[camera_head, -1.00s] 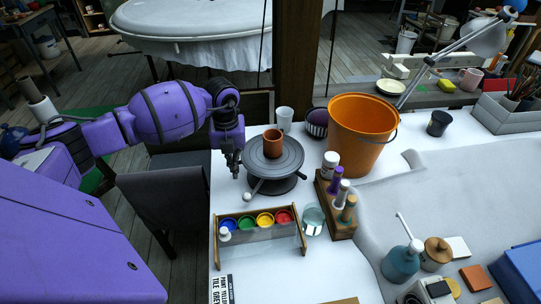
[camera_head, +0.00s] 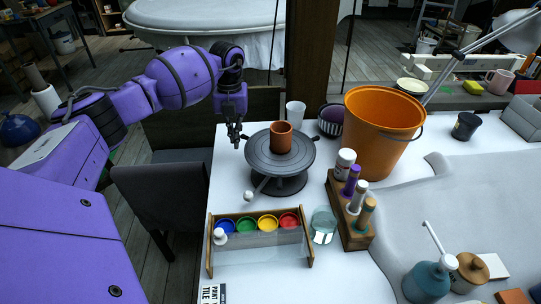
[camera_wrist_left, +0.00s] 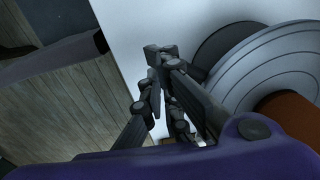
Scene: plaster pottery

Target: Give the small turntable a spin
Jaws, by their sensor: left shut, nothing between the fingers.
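The small turntable (camera_head: 262,160) is a dark grey round plate on a dark base, with short knobbed handles at its edge. One handle has a pale ball end (camera_head: 249,196) at the front left. A terracotta cup (camera_head: 281,137) stands upright on the plate. My left gripper (camera_head: 235,143) is shut and empty, just left of the turntable's back-left rim. In the left wrist view the closed fingers (camera_wrist_left: 160,62) are beside the turntable plate (camera_wrist_left: 262,75), and the cup (camera_wrist_left: 295,118) shows at the right. Whether the fingers touch a handle is unclear. My right gripper is not in view.
A white cup (camera_head: 296,112), a striped dark bowl (camera_head: 331,121) and an orange bucket (camera_head: 378,135) stand behind and right of the turntable. A paint rack (camera_head: 262,248) is in front. A wooden bottle holder (camera_head: 345,220) is at right. The table's left edge is close.

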